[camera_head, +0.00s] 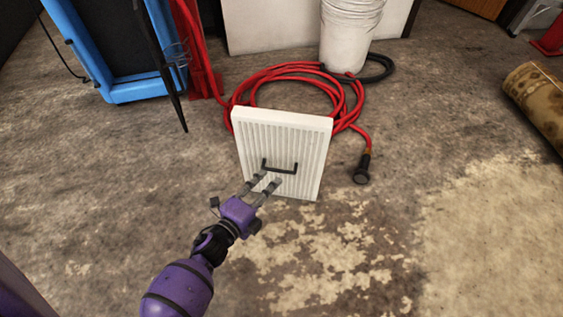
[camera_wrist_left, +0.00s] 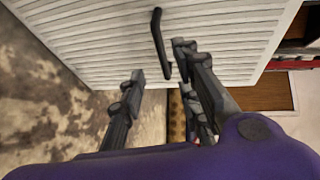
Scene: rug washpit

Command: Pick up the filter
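The filter (camera_head: 301,147) is a white ribbed panel standing nearly upright on the floor, with a dark handle (camera_head: 280,170) on its front face. In the left wrist view the ribbed filter (camera_wrist_left: 90,40) fills the top, and the dark handle (camera_wrist_left: 159,42) shows near the right fingertip. My left gripper (camera_head: 266,183) is open in front of the filter, close to the handle. Its fingers (camera_wrist_left: 160,68) are spread apart, with nothing held between them. Whether a finger touches the handle is hard to tell. My right gripper is in neither view.
A coiled red hose (camera_head: 357,113) with a dark nozzle (camera_head: 361,170) lies behind and right of the filter. A white bucket (camera_head: 347,38) stands behind it. A blue-framed item (camera_head: 131,91) is at the upper left, a rolled rug (camera_head: 540,98) at the right. The front floor is clear.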

